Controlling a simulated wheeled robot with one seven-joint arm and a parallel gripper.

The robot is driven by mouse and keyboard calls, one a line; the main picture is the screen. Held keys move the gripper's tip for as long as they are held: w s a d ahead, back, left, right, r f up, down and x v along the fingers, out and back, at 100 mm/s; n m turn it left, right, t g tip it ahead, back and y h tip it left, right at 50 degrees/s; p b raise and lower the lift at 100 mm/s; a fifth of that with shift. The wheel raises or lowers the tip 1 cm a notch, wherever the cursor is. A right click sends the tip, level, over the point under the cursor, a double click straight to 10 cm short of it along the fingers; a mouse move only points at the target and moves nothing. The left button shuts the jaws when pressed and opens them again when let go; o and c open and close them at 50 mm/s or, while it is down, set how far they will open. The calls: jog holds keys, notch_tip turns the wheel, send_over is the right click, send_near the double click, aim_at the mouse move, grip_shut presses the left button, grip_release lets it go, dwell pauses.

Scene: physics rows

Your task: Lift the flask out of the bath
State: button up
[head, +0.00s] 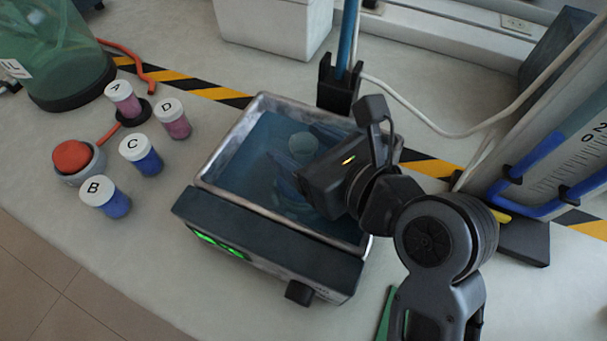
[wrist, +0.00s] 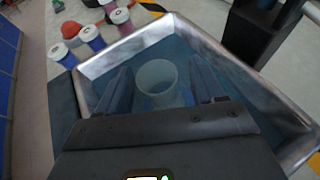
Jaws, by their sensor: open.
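The flask (head: 303,145) stands in the blue water of the bath (head: 225,150), with its pale round mouth showing near the middle. In the wrist view, the flask's mouth (wrist: 156,77) lies between the two fingers of my gripper (wrist: 158,88). The fingers are open, one on each side of the flask, with a gap to it on both sides. They reach down into the bath. In the head view my wrist covers the right part of the bath and most of the gripper. The flask's lower body is blurred by the water.
Lidded jars A (head: 123,98), B (head: 106,197), C (head: 141,154) and D (head: 173,119) stand left of the bath. A red button (head: 72,157) is beside them. A black post (head: 338,85) rises behind the bath; a white cable (head: 440,127) runs right. A green vessel (head: 55,50) stands far left.

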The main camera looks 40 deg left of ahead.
jog(key=shift+c, duration=0.5)
grip_shut()
